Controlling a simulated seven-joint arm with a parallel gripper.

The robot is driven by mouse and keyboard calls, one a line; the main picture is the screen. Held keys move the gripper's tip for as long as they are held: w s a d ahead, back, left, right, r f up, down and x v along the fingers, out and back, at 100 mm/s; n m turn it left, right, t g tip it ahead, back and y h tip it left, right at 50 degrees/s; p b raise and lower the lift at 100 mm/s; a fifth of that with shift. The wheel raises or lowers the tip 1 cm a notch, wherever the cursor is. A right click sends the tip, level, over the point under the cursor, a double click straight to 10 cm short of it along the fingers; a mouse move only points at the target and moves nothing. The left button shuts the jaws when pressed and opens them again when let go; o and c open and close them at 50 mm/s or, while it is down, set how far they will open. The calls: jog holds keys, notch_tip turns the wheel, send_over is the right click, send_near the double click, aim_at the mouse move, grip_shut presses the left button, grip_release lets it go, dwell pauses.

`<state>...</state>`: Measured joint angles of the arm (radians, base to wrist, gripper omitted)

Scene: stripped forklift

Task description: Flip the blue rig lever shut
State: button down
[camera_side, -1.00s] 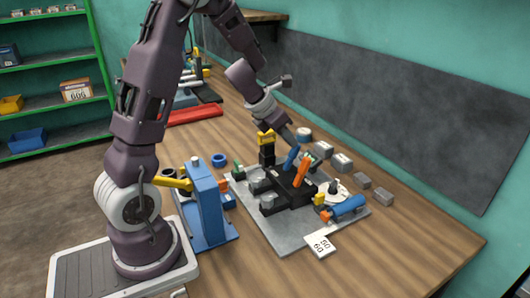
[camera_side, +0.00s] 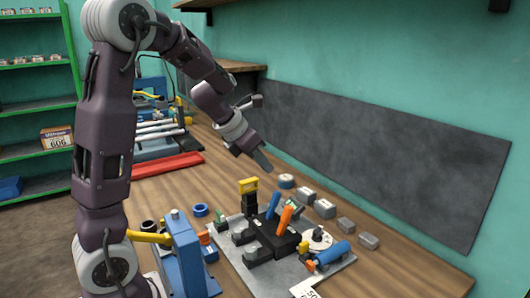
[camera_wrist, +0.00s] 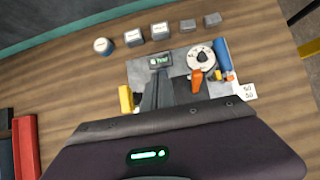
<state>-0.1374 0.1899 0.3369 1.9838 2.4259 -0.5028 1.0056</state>
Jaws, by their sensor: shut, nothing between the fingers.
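The blue lever (camera_side: 272,206) stands up at a slant from the black rig block (camera_side: 266,243). An orange lever (camera_side: 285,218) stands beside it, leaning a similar way. The block is on a grey plate (camera_side: 240,272). My gripper (camera_side: 263,163) is shut and empty, above and behind the levers, apart from them. In the wrist view my shut fingers (camera_wrist: 158,90) point over the plate, and the orange lever (camera_wrist: 197,80) shows to their right. The blue lever is not visible there, apparently hidden by my gripper.
A yellow-topped black post (camera_side: 249,186) rises close by the levers. A white dial (camera_side: 318,240) and a blue cylinder (camera_side: 332,254) sit at the plate's right. Several grey blocks (camera_side: 325,209) line the back. A blue stand (camera_side: 186,257) is at left.

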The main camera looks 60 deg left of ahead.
jog(key=r, duration=0.4)
jog(key=shift+w, duration=0.4)
jog(key=d+r+n+t+y, duration=0.35)
jog(key=r+n+t, duration=0.35)
jog(key=r+n, duration=0.55)
jog(key=s+d+f+n+g+h, duration=0.1)
jog(key=s+d+f+n+g, duration=0.2)
jog(key=s+n, duration=0.4)
jog(key=s+d+f+n+g+h, duration=0.1)
jog(key=s+d+f+n+g, duration=0.1)
jog(key=s+d+f+n, duration=0.3)
jog(key=s+d+f+n+g+h, duration=0.1)
jog(key=s+d+f+n+g, duration=0.2)
jog(key=s+d+n, duration=0.5)
jog(key=s+f+n, duration=0.1)
jog(key=s+n, duration=0.2)
jog(key=s, duration=0.1)
jog(key=shift+s+f+g, duration=0.2)
jog(key=shift+s+g, duration=0.1)
